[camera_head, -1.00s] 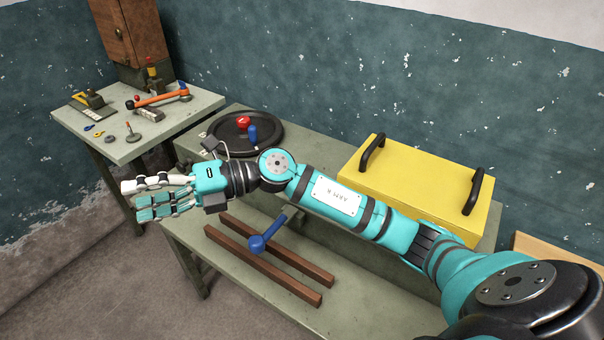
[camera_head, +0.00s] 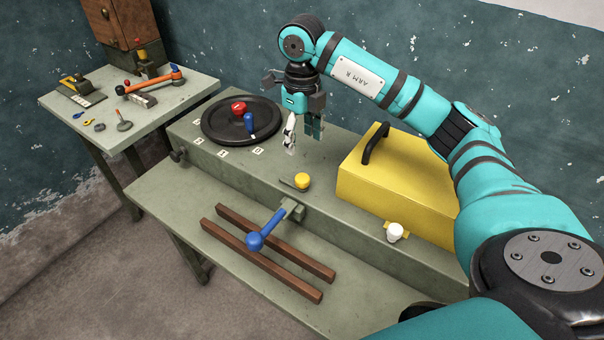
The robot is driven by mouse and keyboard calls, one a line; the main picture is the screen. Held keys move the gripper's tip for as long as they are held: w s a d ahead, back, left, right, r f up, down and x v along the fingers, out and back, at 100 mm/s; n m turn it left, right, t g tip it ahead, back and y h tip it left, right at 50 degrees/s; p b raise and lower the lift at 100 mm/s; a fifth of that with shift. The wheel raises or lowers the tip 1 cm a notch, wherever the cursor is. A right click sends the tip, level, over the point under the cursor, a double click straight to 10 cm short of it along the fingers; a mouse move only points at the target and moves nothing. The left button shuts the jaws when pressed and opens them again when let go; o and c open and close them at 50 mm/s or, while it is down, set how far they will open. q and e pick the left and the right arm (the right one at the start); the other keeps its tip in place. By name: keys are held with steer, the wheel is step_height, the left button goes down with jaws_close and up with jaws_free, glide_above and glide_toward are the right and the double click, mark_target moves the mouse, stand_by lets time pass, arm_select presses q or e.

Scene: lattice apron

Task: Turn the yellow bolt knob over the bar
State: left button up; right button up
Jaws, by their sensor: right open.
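The yellow bolt knob (camera_head: 302,181) is a small round cap on the raised green bench ledge, near its front edge. A thin dark piece reaches out from it to the left; I cannot tell whether this is the bar. My right gripper (camera_head: 302,140) hangs fingers down above the ledge, up and behind the knob in the picture. Its fingers are apart, with nothing between them, and it is clear of the knob. My left gripper is not in view.
A black dial (camera_head: 227,131) with red and blue knobs lies left of the gripper. A yellow box (camera_head: 360,190) with a black handle and a white knob (camera_head: 395,231) are to the right.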

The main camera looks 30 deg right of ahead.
mark_target(302, 177)
step_height(302, 177, down, 12)
steer(key=shift+f+p, duration=0.25)
steer(key=shift+p, duration=0.8)
steer(key=c, duration=1.1)
steer(key=shift+c, duration=0.2)
